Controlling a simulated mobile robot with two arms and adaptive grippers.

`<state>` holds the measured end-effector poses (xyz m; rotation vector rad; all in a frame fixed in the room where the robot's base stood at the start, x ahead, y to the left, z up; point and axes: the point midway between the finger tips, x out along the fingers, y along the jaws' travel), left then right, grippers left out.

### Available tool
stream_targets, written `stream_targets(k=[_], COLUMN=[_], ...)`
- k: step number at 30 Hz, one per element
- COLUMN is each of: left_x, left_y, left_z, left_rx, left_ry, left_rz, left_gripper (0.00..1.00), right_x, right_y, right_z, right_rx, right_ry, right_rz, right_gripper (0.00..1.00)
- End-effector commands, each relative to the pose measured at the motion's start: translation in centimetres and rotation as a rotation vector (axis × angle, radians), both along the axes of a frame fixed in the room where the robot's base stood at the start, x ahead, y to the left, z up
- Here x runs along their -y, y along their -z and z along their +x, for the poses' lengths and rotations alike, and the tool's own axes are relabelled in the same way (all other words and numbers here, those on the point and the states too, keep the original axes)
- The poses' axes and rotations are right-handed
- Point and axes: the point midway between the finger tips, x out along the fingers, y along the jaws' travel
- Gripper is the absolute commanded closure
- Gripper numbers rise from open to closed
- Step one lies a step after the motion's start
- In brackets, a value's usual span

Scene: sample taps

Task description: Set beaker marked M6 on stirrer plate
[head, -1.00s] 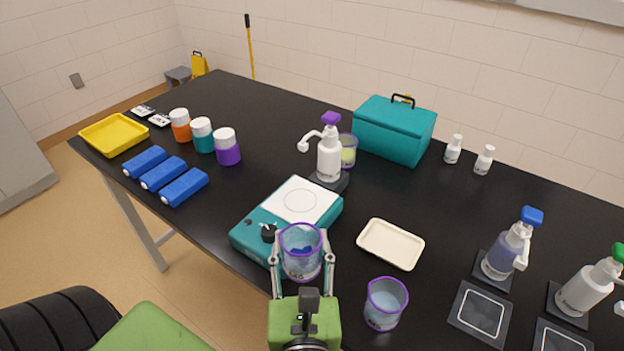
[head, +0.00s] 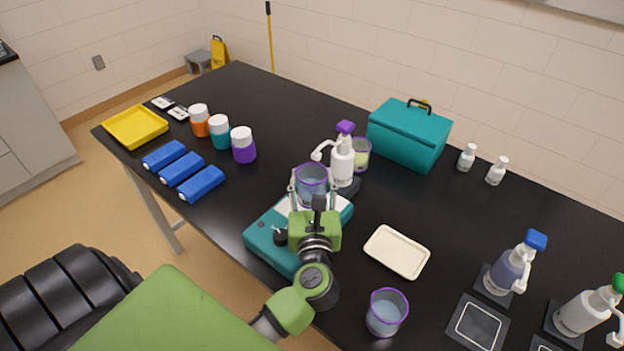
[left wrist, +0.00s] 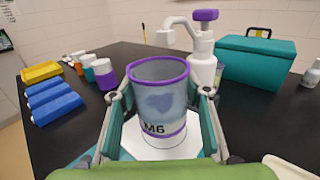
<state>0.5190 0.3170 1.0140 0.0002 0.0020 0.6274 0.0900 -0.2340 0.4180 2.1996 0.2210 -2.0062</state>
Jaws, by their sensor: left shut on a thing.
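The beaker marked M6 (head: 312,182) is a clear cup with a purple rim. My left gripper (head: 307,192) is shut on it. In the left wrist view the beaker (left wrist: 160,95) stands upright between the two fingers, with its M6 label facing me. The stirrer plate (head: 268,236) is a teal box with a white top, partly hidden by my gripper and arm. The beaker is over the white top; I cannot tell whether its base touches it. My right gripper is not in view.
A second purple-rimmed beaker (head: 386,312) stands front right, near a cream tray (head: 397,252). A purple-topped pump bottle (head: 342,160) stands close behind the stirrer plate. A teal case (head: 409,137) is farther back. Blue blocks (head: 183,168) lie to the left.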

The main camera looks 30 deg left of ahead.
Motion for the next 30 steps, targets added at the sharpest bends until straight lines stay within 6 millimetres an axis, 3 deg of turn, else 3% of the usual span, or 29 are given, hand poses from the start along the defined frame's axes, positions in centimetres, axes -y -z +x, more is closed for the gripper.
stream_targets(k=[5, 15, 26, 27, 29, 30], left_x=[-0.8, -0.8, -0.8, -0.8, -0.8, -0.8], left_y=[0.0, 3.4, 3.9, 4.0, 3.9, 3.9], left_z=[1.2, 1.2, 1.1, 1.1, 1.1, 1.1], left_rx=[0.001, -0.001, 0.001, 0.001, 0.001, 0.001], left_ry=[0.0, 0.001, 0.001, 0.001, 0.001, 0.001], left_rz=[0.0, 0.001, -0.001, -0.001, -0.001, -0.001], left_gripper=[0.8, 0.8, 0.8, 0.54, 0.4, 0.4], right_x=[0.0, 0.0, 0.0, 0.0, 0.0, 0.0], right_y=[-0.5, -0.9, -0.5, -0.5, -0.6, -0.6], right_z=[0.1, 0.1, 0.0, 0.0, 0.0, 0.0], right_rx=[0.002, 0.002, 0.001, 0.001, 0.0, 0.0], right_ry=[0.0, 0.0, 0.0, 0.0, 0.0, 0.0], right_rz=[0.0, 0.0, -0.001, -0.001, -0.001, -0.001], right_gripper=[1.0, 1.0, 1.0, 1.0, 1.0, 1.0])
